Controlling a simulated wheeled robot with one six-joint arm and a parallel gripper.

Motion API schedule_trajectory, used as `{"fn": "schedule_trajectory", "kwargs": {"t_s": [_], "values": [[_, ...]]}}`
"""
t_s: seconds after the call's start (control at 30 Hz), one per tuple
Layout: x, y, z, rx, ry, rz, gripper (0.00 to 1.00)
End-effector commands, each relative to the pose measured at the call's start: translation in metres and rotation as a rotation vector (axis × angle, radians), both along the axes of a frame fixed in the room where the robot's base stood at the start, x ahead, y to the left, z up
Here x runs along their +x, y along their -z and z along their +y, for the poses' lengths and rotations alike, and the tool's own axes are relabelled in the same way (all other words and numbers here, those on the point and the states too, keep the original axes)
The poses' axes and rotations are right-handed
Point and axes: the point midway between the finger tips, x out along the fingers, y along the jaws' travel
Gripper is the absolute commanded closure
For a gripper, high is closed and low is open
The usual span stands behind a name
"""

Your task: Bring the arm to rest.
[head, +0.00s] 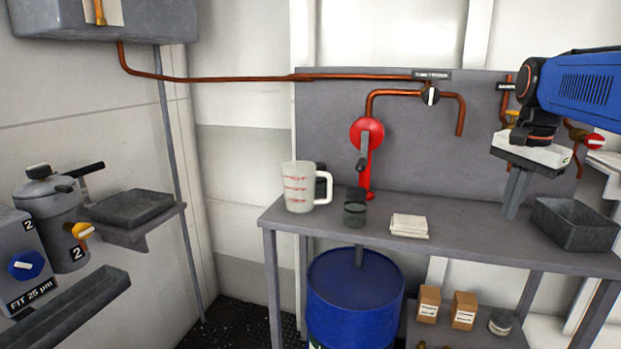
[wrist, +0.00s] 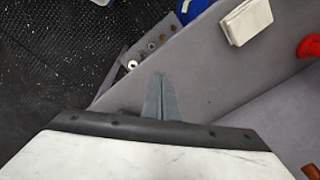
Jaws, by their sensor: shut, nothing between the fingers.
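My gripper (head: 514,197) hangs from the blue arm at the right in the head view, over the right part of the grey bench (head: 446,250). Its two grey fingers point down and are shut together with nothing between them. In the wrist view my gripper (wrist: 161,85) shows as two fingers side by side above the bench (wrist: 225,80). I cannot tell exactly how far the fingertips are from the bench top.
A grey tray (head: 573,230) stands close to the right of my gripper. A folded cloth (head: 409,226), a dark cup (head: 355,208) and a measuring jug (head: 300,188) stand to the left. Behind are a red hand pump (head: 366,135) and copper pipes. A blue drum (head: 354,297) stands below.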

Motion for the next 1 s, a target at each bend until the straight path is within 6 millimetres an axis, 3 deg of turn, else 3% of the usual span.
{"fn": "schedule_trajectory", "kwargs": {"t_s": [0.2,0.5,0.8,1.0], "values": [[-0.050,0.041,0.052,-0.055,-0.290,-0.054,1.00],[-0.118,0.111,0.104,-0.145,-0.679,-0.131,1.00],[-0.177,0.185,0.135,-0.239,-1.010,-0.196,1.00],[-0.191,0.206,0.141,-0.268,-1.099,-0.215,1.00]]}}
